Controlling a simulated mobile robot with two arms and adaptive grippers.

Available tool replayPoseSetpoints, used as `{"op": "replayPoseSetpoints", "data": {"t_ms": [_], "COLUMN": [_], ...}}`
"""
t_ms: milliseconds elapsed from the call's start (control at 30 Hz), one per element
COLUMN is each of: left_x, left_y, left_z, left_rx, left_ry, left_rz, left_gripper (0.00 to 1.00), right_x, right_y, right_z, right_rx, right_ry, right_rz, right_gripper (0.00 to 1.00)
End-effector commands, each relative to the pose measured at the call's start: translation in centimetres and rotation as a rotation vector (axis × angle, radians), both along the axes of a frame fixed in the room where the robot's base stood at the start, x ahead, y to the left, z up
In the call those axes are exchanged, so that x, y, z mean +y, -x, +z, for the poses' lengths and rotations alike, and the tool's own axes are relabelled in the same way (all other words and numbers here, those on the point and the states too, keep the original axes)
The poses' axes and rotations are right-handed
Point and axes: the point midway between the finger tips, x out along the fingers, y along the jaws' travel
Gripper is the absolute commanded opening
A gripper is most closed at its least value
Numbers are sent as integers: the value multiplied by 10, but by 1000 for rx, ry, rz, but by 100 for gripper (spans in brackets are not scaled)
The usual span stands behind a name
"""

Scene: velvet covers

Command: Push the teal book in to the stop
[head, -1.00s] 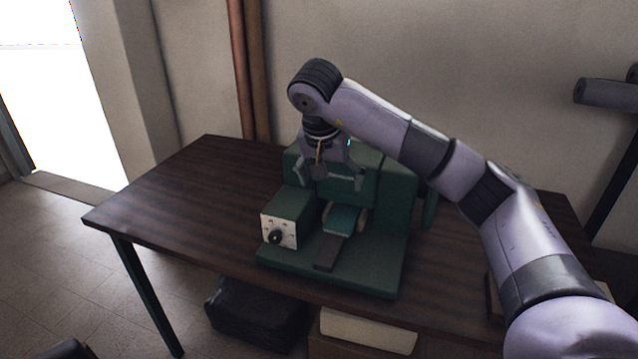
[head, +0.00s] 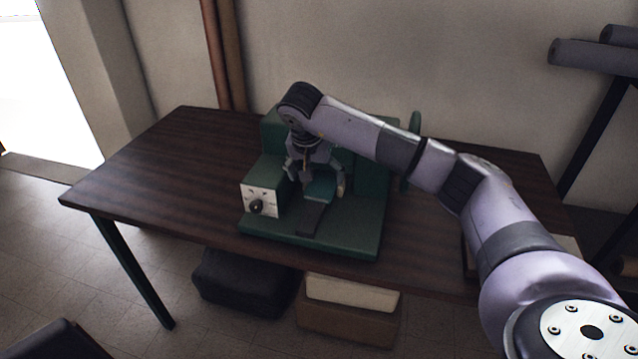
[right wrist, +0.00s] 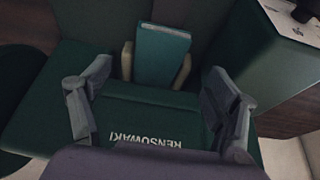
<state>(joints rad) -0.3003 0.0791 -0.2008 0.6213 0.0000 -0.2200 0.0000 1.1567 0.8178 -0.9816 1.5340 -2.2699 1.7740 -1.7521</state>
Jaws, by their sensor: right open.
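The teal book (head: 322,187) sits in the middle of a green machine (head: 358,228) on the table, partly covered by my right gripper in the head view. In the right wrist view the teal book (right wrist: 161,55) stands between two cream side pieces (right wrist: 127,60). My right gripper (head: 316,176) is open and empty, just above and behind the book. Its fingers show left and right of the book in the right wrist view (right wrist: 158,75), spread wider than the book. I cannot tell whether they touch anything. My left gripper is not in view.
A green box with a white dial panel and black knob (head: 256,203) stands left of the book. A dark strip (head: 311,219) lies in front of it. The table's left side (head: 150,165) is clear. Boxes (head: 350,293) stand under the table.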

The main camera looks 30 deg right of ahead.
Motion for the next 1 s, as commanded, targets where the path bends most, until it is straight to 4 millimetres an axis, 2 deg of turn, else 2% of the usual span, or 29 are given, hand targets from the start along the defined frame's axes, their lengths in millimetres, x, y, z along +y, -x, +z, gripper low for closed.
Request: {"op": "replayPoseSetpoints", "data": {"t_ms": [200, 400, 800, 1000], "left_x": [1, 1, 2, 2], "left_y": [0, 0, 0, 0], "left_z": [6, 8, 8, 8], "left_rx": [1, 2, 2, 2], "left_ry": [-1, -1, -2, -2], "left_rz": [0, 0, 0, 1], "left_gripper": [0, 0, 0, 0], "right_x": [-11, -17, -19, -18], "right_y": [-8, -14, -15, -15], "right_z": [-37, -55, -59, -59], "right_rx": [4, 2, 1, 1], "right_ry": [-1, -1, 0, 0], "right_rz": [0, 2, 2, 2], "right_gripper": [82, 82, 81, 68]}}
